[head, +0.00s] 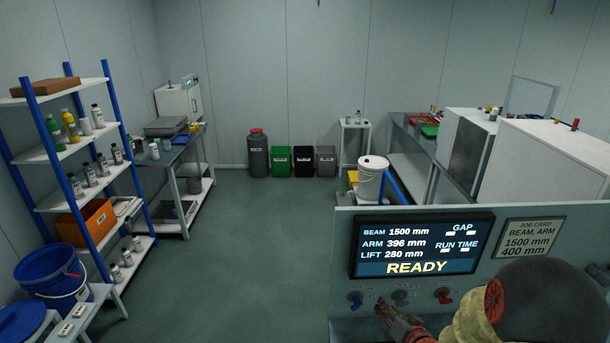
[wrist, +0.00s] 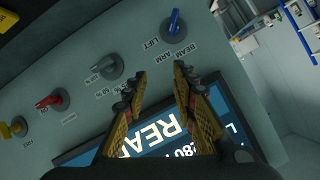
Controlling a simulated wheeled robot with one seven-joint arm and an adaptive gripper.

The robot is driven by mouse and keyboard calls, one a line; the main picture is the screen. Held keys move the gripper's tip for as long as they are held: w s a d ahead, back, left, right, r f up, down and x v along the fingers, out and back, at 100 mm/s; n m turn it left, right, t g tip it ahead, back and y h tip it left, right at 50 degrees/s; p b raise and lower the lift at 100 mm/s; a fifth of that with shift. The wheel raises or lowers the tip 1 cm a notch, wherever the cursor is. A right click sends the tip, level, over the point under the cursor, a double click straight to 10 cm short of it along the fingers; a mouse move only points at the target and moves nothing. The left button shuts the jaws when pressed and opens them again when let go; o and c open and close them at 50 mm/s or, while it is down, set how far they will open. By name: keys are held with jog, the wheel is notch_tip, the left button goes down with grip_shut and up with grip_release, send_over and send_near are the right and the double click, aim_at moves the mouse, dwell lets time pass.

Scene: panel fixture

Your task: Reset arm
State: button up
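The grey panel (head: 520,285) has a screen (head: 415,246) reading BEAM 1500 mm, ARM 396 mm, LIFT 280 mm and READY. A job card (head: 529,238) beside it reads BEAM, ARM, 1500 mm, 400 mm. Below the screen are a blue selector knob (head: 356,298), marked BEAM, ARM, LIFT in the wrist view (wrist: 173,27), a grey knob with percent marks (wrist: 110,66), and a red knob (head: 444,297). My gripper (wrist: 160,71) is open and empty in front of the panel, its fingertips apart, between the blue and grey knobs. In the head view my gripper (head: 383,309) partly covers the area below the grey knob.
A yellow knob (wrist: 18,127) is at the panel's far end in the wrist view. A white bucket (head: 372,180) stands behind the panel. A shelf rack (head: 75,150) and a workbench (head: 172,155) stand at left. The floor (head: 235,240) between is clear.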

jog(key=s+r+n+g+h+b, duration=0.1)
jog(key=s+r+g+h, duration=0.1)
jog(key=s+r, duration=0.35)
jog(key=s+r+n+g+h+b, duration=0.1)
jog(key=s+r+h+b, duration=0.15)
jog(key=r, duration=0.65)
jog(key=s+a+r+g, duration=0.1)
jog(key=s+a, duration=0.1)
jog(key=s, duration=0.6)
jog(key=s+a+r+n+g+y+b, duration=0.1)
jog(key=s+a+r, duration=0.1)
jog(key=s, duration=0.6)
jog(key=s+a+r+n+g+y+b, duration=0.1)
jog(key=s+a+g, duration=0.1)
jog(key=s, duration=0.6)
jog(key=shift+a+r, duration=0.3)
jog(key=shift+a, duration=0.3)
